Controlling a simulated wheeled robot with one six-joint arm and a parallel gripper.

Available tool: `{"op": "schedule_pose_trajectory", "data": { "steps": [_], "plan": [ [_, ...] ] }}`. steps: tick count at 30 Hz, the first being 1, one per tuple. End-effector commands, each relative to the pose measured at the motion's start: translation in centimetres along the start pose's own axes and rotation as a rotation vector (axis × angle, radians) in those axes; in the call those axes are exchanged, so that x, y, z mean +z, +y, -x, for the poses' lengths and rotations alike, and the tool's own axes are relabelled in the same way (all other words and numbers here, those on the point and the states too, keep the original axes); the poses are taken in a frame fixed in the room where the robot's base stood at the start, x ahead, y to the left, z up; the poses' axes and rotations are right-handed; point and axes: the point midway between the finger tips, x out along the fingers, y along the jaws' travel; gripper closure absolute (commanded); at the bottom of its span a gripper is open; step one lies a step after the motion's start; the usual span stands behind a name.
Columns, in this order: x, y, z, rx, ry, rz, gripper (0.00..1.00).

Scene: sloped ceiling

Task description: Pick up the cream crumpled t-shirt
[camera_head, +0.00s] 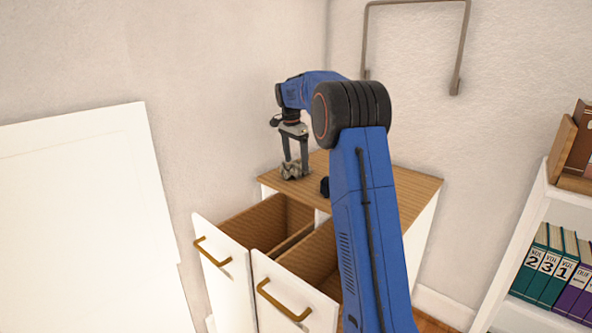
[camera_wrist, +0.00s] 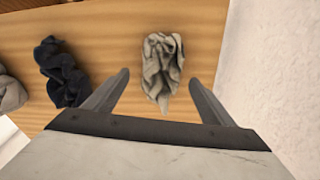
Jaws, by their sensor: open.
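The cream crumpled t-shirt (camera_wrist: 163,68) lies in a small heap on the wooden top of the cabinet. It also shows in the head view (camera_head: 292,172), below my gripper (camera_head: 295,162). My gripper points down and is open. In the wrist view its fingertips (camera_wrist: 159,80) are to either side of the cloth, with gaps on both sides. I cannot tell how far the tips are above the wood.
A dark navy crumpled cloth (camera_wrist: 61,72) lies left of the shirt, and a greyish cloth (camera_wrist: 10,92) is cut off at the left edge. A wall (camera_wrist: 275,70) is close on the right. Below the cabinet top (camera_head: 405,178), two drawers (camera_head: 222,262) stand open.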

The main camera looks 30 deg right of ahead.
Motion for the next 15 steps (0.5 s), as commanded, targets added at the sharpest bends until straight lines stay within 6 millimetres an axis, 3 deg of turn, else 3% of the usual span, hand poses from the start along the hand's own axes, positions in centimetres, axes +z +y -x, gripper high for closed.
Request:
{"op": "schedule_pose_trajectory", "data": {
  "steps": [6, 14, 15],
  "plan": [
    [0.0, 0.1, -2.3, 0.000, 0.000, 0.000, 0.23],
    [0.1, 0.1, -2.5, 0.000, 0.000, 0.000, 0.23],
    [0.1, 0.1, -2.5, 0.000, 0.000, 0.000, 0.28]
  ]
}}
